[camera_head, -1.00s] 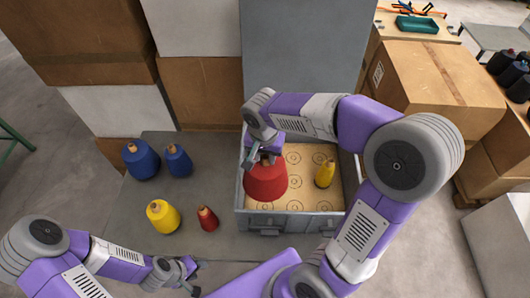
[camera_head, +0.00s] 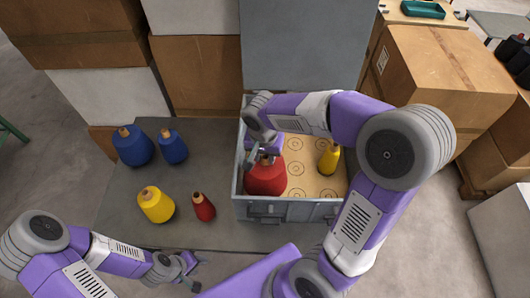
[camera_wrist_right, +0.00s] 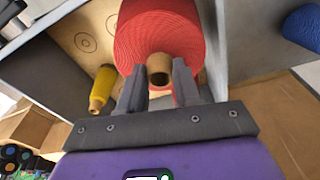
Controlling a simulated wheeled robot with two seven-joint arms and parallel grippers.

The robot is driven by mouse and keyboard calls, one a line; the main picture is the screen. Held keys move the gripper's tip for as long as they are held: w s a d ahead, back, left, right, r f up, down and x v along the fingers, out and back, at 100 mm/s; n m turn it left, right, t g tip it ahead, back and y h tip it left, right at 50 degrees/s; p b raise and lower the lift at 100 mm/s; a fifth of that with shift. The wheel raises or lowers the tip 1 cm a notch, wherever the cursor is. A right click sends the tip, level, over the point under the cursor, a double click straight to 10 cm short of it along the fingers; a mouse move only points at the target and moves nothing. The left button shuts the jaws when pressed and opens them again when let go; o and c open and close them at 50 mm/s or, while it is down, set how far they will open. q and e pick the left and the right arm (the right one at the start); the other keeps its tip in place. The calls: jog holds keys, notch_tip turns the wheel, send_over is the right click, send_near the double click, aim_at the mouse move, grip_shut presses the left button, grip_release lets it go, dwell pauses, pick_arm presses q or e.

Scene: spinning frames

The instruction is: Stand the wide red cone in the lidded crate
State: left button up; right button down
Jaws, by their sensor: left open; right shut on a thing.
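The wide red cone (camera_head: 265,178) is upright inside the lidded crate (camera_head: 290,210), at its left front part; whether its base touches the crate floor I cannot tell. My right gripper (camera_head: 266,158) is shut on the cone's tip from above. In the right wrist view the wide red cone (camera_wrist_right: 160,35) has its brown tube end between the fingers of my right gripper (camera_wrist_right: 159,85). The crate's grey lid (camera_head: 305,45) stands open at the back. My left gripper (camera_head: 193,273) is open and empty at the table's front edge, left of the crate.
A narrow yellow cone (camera_head: 329,160) stands in the crate at right. Left of the crate, on the grey table (camera_head: 225,235), stand a wide blue cone (camera_head: 133,148), a narrow blue cone (camera_head: 173,150), a wide yellow cone (camera_head: 156,206) and a narrow red cone (camera_head: 203,208). Cardboard boxes surround the back.

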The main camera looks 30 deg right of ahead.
jog(key=shift+f+b, duration=3.4)
jog(key=shift+f, duration=0.85)
jog(key=shift+f+b, duration=0.3)
jog(key=shift+f, duration=0.05)
jog(key=c, duration=0.8)
grip_release()
jog(key=shift+o, duration=0.4)
jog(key=shift+f, duration=0.1)
jog(key=r, duration=0.2)
jog(key=r+p, duration=0.1)
jog(key=r, duration=0.1)
jog(key=r+p, duration=0.1)
jog(key=r, duration=0.1)
jog(key=shift+s+a+r, duration=0.25)
jog(key=shift+s+r+p, duration=0.1)
jog(key=shift+r+p, duration=0.2)
jog(key=shift+r, duration=0.3)
